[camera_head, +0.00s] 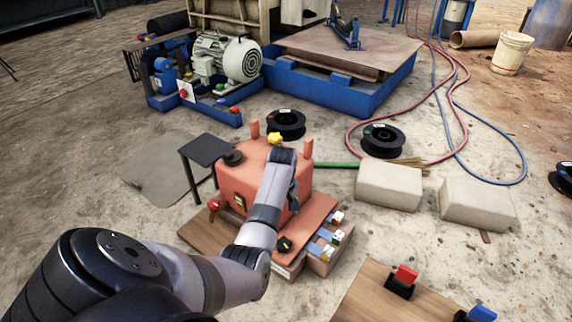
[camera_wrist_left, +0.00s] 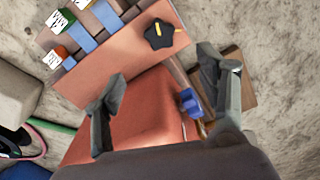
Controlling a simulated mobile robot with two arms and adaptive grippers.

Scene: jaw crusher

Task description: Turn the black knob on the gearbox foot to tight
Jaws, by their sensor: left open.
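The gearbox (camera_head: 235,185) is a salmon-coloured housing with a flat foot (camera_head: 313,218) on a wooden base. The black knob (camera_head: 285,244) sits on the foot near its front edge. In the left wrist view the black knob (camera_wrist_left: 159,35) is star-shaped with a yellow pointer mark, beyond the fingertips. My left arm reaches over the gearbox and partly hides it. My left gripper (camera_wrist_left: 163,70) is open and empty above the foot, its fingers apart and clear of the knob. My right gripper is not in view.
Blue strips with coloured blocks (camera_head: 330,238) lie beside the knob. A blue part (camera_wrist_left: 190,102) shows between the fingers. A red knob (camera_head: 214,205) is at the gearbox's left. Pale blocks (camera_head: 388,186) and a wooden board with red and blue clips (camera_head: 375,297) stand to the right.

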